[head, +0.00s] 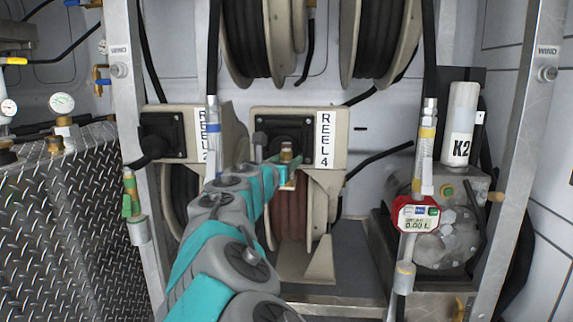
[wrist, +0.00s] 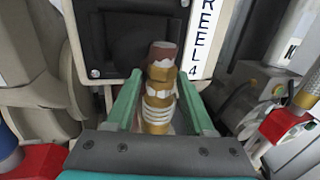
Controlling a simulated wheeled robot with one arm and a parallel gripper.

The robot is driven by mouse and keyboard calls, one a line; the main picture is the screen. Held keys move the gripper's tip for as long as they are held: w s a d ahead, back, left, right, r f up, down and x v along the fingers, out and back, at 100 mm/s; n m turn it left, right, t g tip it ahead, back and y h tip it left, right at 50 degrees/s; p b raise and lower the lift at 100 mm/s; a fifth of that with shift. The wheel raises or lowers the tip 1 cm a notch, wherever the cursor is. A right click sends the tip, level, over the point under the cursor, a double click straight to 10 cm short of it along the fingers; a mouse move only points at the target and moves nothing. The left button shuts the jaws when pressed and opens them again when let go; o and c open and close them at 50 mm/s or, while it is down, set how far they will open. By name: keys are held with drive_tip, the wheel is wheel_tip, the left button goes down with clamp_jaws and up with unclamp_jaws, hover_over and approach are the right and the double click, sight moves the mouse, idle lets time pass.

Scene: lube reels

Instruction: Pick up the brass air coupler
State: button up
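The brass air coupler (wrist: 159,98) stands roughly upright between the two green fingers of my gripper (wrist: 160,88) in the wrist view. It has brass collars, pale ringed bands and a dark red top. Narrow gaps show between it and the fingers, so my gripper looks open around it. Its lowest part is hidden by the gripper body. In the head view, the coupler (head: 286,152) is small and sits at the end of my arm, in front of the REEL 4 housing. My gripper (head: 287,178) is at its lower part there.
The REEL 4 housing (head: 255,120) is close behind the coupler, with a red hose reel (head: 290,205) below. A metal post (head: 126,90) stands at left.

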clamp_jaws()
idle(0.6)
